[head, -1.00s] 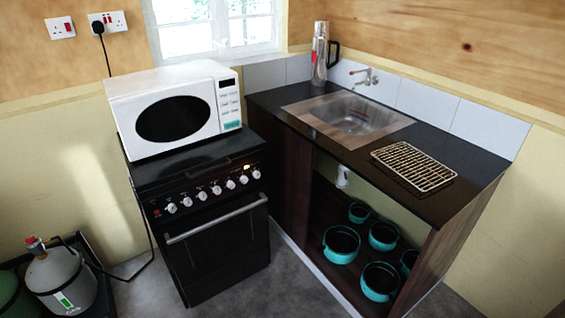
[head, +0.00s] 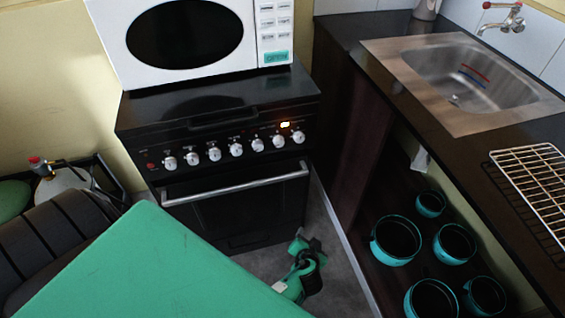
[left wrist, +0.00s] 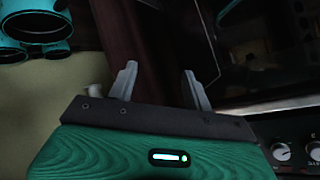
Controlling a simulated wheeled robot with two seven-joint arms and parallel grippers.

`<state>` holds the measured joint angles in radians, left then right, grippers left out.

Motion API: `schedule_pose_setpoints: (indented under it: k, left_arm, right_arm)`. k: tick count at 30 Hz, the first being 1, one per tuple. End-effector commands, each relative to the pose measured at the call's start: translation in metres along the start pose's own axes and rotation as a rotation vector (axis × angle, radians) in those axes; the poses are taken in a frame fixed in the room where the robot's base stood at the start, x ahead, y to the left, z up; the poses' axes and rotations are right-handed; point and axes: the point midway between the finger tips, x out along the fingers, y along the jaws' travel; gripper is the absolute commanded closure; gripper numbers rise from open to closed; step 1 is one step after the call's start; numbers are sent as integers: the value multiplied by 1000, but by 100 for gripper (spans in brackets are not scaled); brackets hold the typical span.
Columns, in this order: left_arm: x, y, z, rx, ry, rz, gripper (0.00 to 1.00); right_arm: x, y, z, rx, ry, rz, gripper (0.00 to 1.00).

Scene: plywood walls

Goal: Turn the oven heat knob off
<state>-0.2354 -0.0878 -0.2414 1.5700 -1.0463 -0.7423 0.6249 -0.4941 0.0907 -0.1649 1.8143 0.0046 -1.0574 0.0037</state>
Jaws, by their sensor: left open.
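The black oven (head: 240,205) stands in front of me, with several white knobs (head: 236,149) in a row along its front panel. An orange light (head: 285,125) glows above the right-hand knobs. The labels are too small to tell which knob is the oven heat knob. My left gripper (head: 306,264) is low in front of the oven's right side, below the knobs and apart from them. In the left wrist view its two grey fingers (left wrist: 160,88) are spread with nothing between them. Two knobs (left wrist: 281,151) show at that view's lower right. My right gripper is out of view.
A white microwave (head: 190,40) sits on the stove top. To the right is a dark counter with a steel sink (head: 395,75) and a wire rack (head: 535,180). Teal pots (head: 397,262) stand on the shelf below. A gas cylinder (head: 62,183) is at the left.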

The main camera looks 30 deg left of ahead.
Motion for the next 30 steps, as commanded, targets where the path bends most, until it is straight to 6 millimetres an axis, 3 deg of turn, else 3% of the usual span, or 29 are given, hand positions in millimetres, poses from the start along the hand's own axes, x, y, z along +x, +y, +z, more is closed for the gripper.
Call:
schedule_pose_setpoints:
  k: [3, 7, 12, 17, 23, 30]
  left_arm:
    - [-10, -37, -56, -107, 127, -163, 49]
    - [-39, -86, -103, -231, 247, -331, 49]
    - [-77, -136, -134, -362, 355, -491, 49]
    - [-96, -159, -145, -420, 399, -559, 49]
    - [-85, -175, -154, -426, 408, -569, 49]
    - [-45, -205, -166, -424, 407, -569, 49]
  right_arm:
    - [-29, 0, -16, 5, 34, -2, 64]
    - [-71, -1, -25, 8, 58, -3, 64]
    - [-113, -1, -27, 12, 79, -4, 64]
    - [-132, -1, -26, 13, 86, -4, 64]
    - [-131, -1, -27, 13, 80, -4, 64]
    - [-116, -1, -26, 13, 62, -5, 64]
